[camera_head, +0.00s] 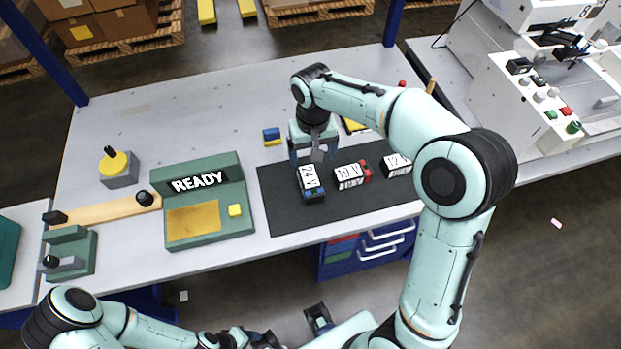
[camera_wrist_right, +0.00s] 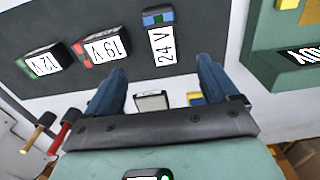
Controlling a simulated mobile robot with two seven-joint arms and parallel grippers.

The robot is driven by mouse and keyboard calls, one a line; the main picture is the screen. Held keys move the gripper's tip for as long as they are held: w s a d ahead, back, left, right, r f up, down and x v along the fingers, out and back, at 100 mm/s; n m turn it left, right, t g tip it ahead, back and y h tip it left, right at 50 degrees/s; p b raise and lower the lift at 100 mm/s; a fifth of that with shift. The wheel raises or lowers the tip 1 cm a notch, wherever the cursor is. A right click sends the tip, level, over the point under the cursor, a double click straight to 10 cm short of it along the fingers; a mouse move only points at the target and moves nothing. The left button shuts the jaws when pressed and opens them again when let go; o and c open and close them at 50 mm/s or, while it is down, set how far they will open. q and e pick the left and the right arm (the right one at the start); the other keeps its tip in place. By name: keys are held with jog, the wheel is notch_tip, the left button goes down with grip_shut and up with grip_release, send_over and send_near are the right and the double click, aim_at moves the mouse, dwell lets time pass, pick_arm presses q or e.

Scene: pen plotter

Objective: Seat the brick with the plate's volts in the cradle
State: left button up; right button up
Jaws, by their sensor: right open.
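Three labelled bricks stand in a row on a dark mat (camera_head: 285,213): the 24 V brick (camera_head: 311,183) with a blue end, the 19 V brick (camera_head: 351,175) with a red end, and the dark 12 V brick (camera_head: 397,164). The wrist view shows the 24 V brick (camera_wrist_right: 159,40) beyond my fingertips. My right gripper (camera_head: 313,158) is open and empty, just behind the 24 V brick. The green READY unit (camera_head: 205,243) has a gold pad; I cannot tell whether this is the cradle. The volts plate is not readable. My left gripper is partly cut off at the bottom.
A blue and yellow block (camera_head: 272,137) and a grey block (camera_head: 318,154) lie behind the mat. A wooden bar with a black knob (camera_head: 144,198), a yellow-topped button box (camera_head: 119,169) and a green lever unit (camera_head: 68,256) stand left. The table's back left is clear.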

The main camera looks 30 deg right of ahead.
send_over(311, 180)
jog(key=f, duration=0.6)
jog(key=shift+s+d+f+b, duration=0.15)
jog(key=shift+s+f+b, duration=0.05)
jog(key=shift+s+b, duration=0.15)
jog(key=shift+w+a+f, duration=0.1)
jog(key=shift+w+f, duration=0.05)
jog(key=shift+f, duration=1.3)
jog(key=shift+w+a+f, duration=0.1)
jog(key=shift+f, duration=1.3)
jog(key=c, duration=1.3)
jog(key=shift+c, duration=1)
jog(key=shift+r, duration=0.2)
